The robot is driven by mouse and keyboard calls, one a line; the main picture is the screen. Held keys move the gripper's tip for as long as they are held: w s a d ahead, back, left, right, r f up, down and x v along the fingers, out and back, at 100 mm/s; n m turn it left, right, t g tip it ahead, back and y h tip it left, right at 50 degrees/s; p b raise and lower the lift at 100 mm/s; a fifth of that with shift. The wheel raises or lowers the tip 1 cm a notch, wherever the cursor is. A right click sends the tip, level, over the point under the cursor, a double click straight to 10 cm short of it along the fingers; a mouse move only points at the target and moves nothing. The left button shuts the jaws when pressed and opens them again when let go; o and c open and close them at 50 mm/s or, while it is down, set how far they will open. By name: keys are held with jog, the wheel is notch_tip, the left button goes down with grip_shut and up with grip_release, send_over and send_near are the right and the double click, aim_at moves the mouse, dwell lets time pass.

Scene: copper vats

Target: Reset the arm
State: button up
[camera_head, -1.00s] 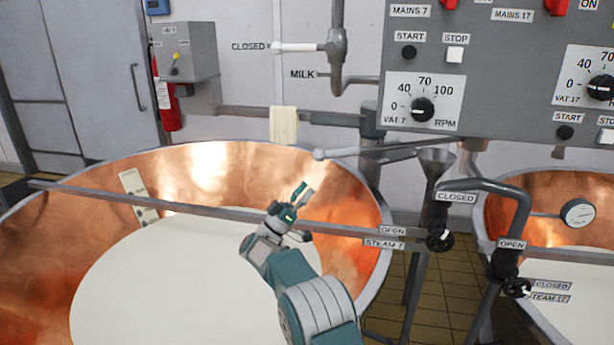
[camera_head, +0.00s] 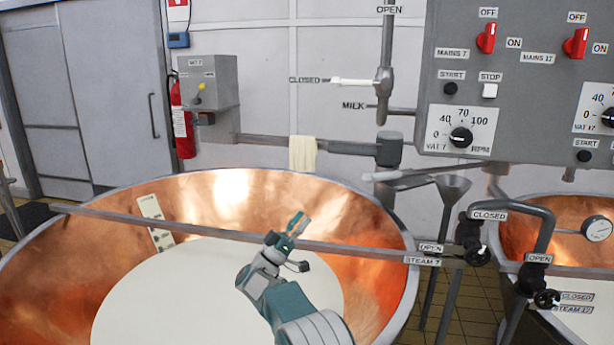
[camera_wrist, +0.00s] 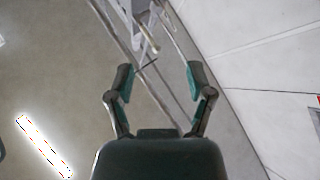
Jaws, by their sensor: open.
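My gripper (camera_head: 300,243) is open and empty in the head view, above the white milk in the left copper vat (camera_head: 368,235). It overlaps the grey bar (camera_head: 180,228) that crosses the vat; I cannot tell the gap between them. In the wrist view my gripper (camera_wrist: 158,80) shows two spread fingers with teal pads and nothing between them. Beyond the fingers are grey pipes or rails (camera_wrist: 138,40).
A control panel (camera_head: 520,110) with switches and dials hangs at the upper right. Steam valves (camera_head: 472,240) and a funnel (camera_head: 453,186) stand right of the vat. A second copper vat (camera_head: 545,240) is at right.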

jog(key=w+d+r+n+t+y, duration=0.1)
jog(key=d+r+n+t+y, duration=0.1)
jog(key=r+n+t+y, duration=0.35)
jog(key=w+d+r+n+t+y, duration=0.2)
jog(key=r+n+t+y, duration=0.1)
jog(key=r+y, duration=0.5)
jog(key=s+d+r+n+g+y, duration=0.2)
jog(key=s+d+n+g+y, duration=0.15)
jog(key=s+y, duration=0.55)
jog(key=s+d+f+m+g, duration=0.1)
jog(key=s+d+f+g, duration=0.2)
jog(key=s+f, duration=0.4)
jog(key=s+d+f+m+g, duration=0.1)
jog(key=s+d+f+g, duration=0.2)
jog(key=s, duration=1.5)
jog(key=s+d+f+m+g, duration=0.1)
jog(key=s+d+f+g, duration=0.3)
jog(key=s+f+g, duration=0.3)
jog(key=s+f, duration=0.3)
jog(key=s, duration=0.3)
jog(key=shift+s+f+m+g, duration=0.3)
jog(key=shift+s+f, duration=0.05)
